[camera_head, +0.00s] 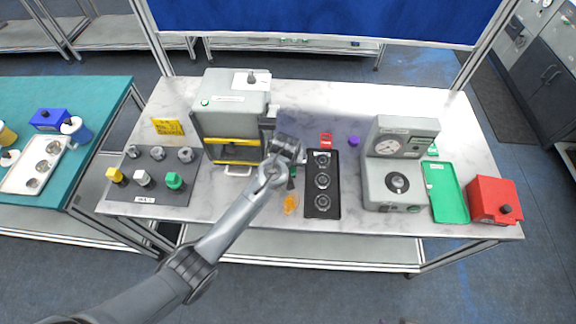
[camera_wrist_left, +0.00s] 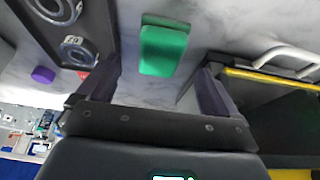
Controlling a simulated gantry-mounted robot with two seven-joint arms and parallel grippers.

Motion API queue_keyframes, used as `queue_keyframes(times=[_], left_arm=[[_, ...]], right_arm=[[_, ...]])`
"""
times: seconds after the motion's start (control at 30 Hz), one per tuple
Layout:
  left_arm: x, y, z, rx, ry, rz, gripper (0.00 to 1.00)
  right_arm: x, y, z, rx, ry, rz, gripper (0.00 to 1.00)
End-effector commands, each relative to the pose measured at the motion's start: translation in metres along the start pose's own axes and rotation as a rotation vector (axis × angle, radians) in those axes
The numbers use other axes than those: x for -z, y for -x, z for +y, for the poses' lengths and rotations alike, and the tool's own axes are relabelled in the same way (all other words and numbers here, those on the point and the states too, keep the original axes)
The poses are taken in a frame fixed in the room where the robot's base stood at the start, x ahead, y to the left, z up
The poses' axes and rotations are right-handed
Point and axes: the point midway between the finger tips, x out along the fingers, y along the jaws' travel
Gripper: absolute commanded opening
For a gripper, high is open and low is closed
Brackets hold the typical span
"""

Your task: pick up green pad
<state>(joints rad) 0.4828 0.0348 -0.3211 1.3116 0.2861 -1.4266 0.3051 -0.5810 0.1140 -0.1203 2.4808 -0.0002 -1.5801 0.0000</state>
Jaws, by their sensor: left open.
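The green pad (camera_wrist_left: 163,50) lies on the marble table top in the left wrist view, ahead of and between my left fingers. In the head view only a small dark green part of it (camera_head: 292,183) shows beside my wrist; the rest is hidden. My left gripper (camera_head: 288,150) is over the table between the grey press and the black tray. In the left wrist view its two fingers (camera_wrist_left: 160,72) are spread wide, with nothing held between them. My right gripper is in neither view.
A black tray with several round parts (camera_head: 322,205) lies just right of my gripper. The grey press with a yellow bar (camera_head: 232,110) stands left. An orange piece (camera_head: 290,204) lies near the front, and a red piece (camera_head: 326,140) and purple piece (camera_head: 354,141) lie behind the tray.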

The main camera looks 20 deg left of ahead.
Motion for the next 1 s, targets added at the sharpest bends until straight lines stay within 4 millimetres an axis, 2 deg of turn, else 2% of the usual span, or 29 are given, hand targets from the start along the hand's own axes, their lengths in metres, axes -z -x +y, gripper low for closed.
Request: queue_keyframes(times=[0.1, 0.3, 0.67, 1.0], left_arm=[[-0.003, -0.02, 0.0, 0.002, 0.001, -0.006, 0.94], [-0.003, -0.042, 0.0, 0.001, 0.0, -0.005, 0.94], [-0.003, -0.048, 0.0, 0.0, 0.0, -0.003, 0.92], [-0.003, -0.048, 0.0, 0.0, 0.0, -0.003, 0.4]], right_arm=[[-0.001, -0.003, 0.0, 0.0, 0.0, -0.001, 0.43], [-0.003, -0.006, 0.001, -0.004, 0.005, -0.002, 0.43], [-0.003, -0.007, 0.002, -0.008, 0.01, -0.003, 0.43], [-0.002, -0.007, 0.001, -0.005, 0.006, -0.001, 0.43]])
